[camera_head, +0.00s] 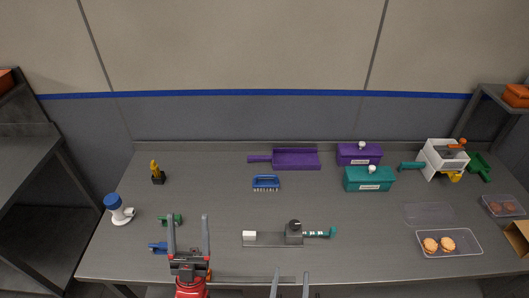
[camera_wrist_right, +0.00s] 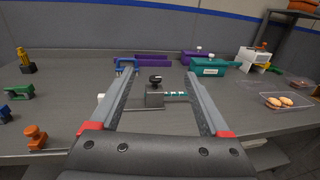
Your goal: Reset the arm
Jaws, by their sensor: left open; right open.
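My left gripper (camera_head: 189,240) is open and empty above the front left part of the table, with its fingers pointing towards the back. My right gripper (camera_head: 292,284) shows only its fingertips at the bottom edge of the head view. In the right wrist view its two fingers (camera_wrist_right: 160,82) are spread apart with nothing between them that they touch. Biscuits (camera_head: 438,244) lie in a clear tray (camera_head: 462,252) at the front right of the table, away from both grippers. An empty clear tray (camera_head: 428,213) lies just behind it.
A grey device (camera_head: 294,232) with a green handle stands front centre. A white container (camera_head: 443,158) is back right. Small blue and green tools lie near my left gripper.

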